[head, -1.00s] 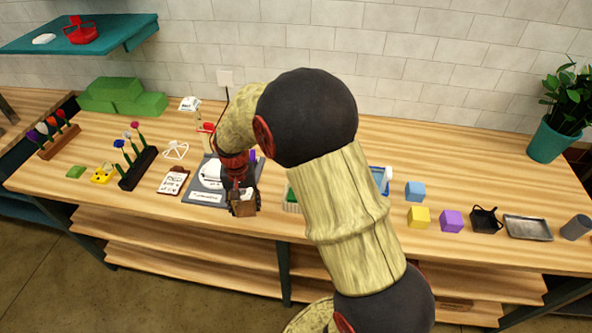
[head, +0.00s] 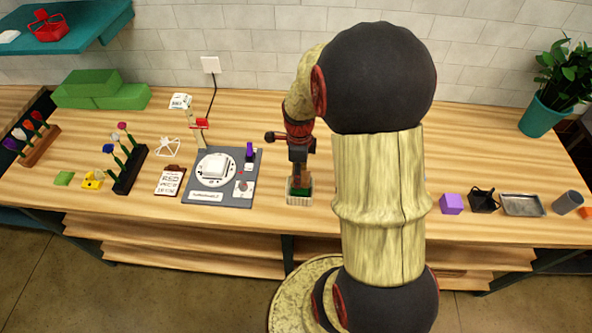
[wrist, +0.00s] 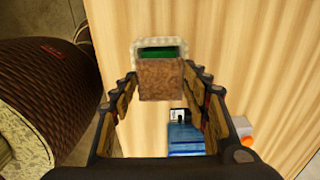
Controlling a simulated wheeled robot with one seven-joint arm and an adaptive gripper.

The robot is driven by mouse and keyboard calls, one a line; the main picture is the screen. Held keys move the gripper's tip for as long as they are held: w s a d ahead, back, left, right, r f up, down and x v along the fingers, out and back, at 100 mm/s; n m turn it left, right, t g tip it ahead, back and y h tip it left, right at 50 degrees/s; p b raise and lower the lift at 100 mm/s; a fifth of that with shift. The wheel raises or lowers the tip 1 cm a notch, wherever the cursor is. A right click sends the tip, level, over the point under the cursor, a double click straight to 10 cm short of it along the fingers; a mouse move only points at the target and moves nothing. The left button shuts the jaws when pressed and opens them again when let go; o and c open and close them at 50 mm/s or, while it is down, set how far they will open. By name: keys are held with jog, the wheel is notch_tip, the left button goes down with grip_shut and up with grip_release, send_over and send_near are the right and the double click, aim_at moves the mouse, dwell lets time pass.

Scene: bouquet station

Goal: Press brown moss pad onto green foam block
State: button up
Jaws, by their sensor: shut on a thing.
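A green foam block (head: 301,193) sits in a pale square container (head: 299,201) near the table's front edge. In the wrist view the green foam (wrist: 158,54) shows inside the pale rim (wrist: 136,50). My gripper (head: 299,178) is directly over the container, pointing down. It is shut on the brown moss pad (wrist: 160,80), which sits between the fingers and covers part of the foam from the wrist camera. In the head view the pad is mostly hidden by the fingers. I cannot tell whether pad and foam touch.
A grey mat (head: 205,201) with a white turntable (head: 215,169) lies to the left. A blue item (wrist: 187,138) shows near the container in the wrist view. A purple cube (head: 451,204), black basket (head: 483,201) and metal tray (head: 522,205) stand right. My arm hides the middle right.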

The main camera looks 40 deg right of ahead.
jog(key=shift+f+b, duration=1.35)
jog(key=shift+f, duration=0.5)
jog(key=shift+f, duration=0.2)
jog(key=o, duration=0.8)
jog(key=shift+o, duration=1.3)
jog(key=shift+o, duration=1.1)
jog(key=shift+r, duration=0.15)
